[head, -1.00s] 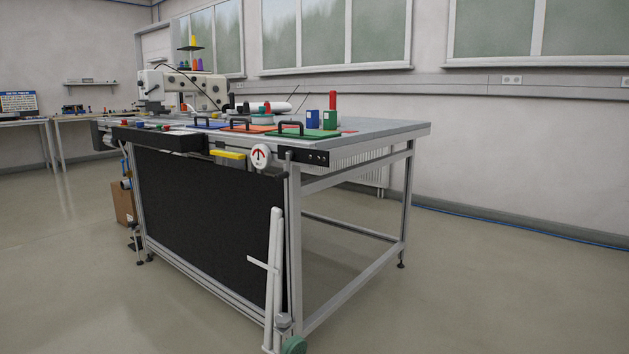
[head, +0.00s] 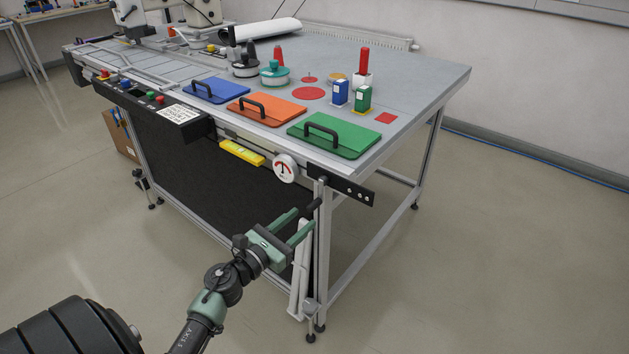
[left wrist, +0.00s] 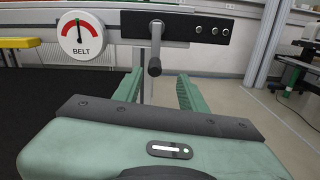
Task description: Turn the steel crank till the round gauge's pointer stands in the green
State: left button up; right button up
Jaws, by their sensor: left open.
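The steel crank (left wrist: 156,41) hangs straight down from the black bracket at the table corner, its dark grip (left wrist: 155,67) at the lower end. The grip also shows in the head view (head: 313,206). The round white gauge (head: 286,168), marked BELT in the left wrist view (left wrist: 81,35), is left of the crank. My right gripper is out of view.
The black bracket (head: 341,184) and table leg (head: 322,250) are close to the gripper. A yellow handle (head: 242,152) is left of the gauge. Green (head: 345,146), orange (head: 283,116) and blue (head: 230,96) lids lie on the tabletop. Floor right of the table is clear.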

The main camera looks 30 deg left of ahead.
aim_at(309, 210)
pick_arm(q)
jog(key=shift+w+a+r+y, duration=0.1)
jog(key=shift+a+r+y, duration=0.2)
jog(key=shift+y, duration=0.1)
jog(key=shift+w, duration=0.35)
jog(key=w, duration=0.4)
jog(key=w+p, duration=0.1)
jog(key=w, duration=0.2)
jog(key=shift+d+f, duration=0.25)
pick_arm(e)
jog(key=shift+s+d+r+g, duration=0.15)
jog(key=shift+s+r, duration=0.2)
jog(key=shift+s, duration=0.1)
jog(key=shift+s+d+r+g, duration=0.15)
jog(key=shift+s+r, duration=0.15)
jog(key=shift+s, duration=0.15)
pick_arm(q)
jog(key=shift+s, duration=0.1)
grip_shut()
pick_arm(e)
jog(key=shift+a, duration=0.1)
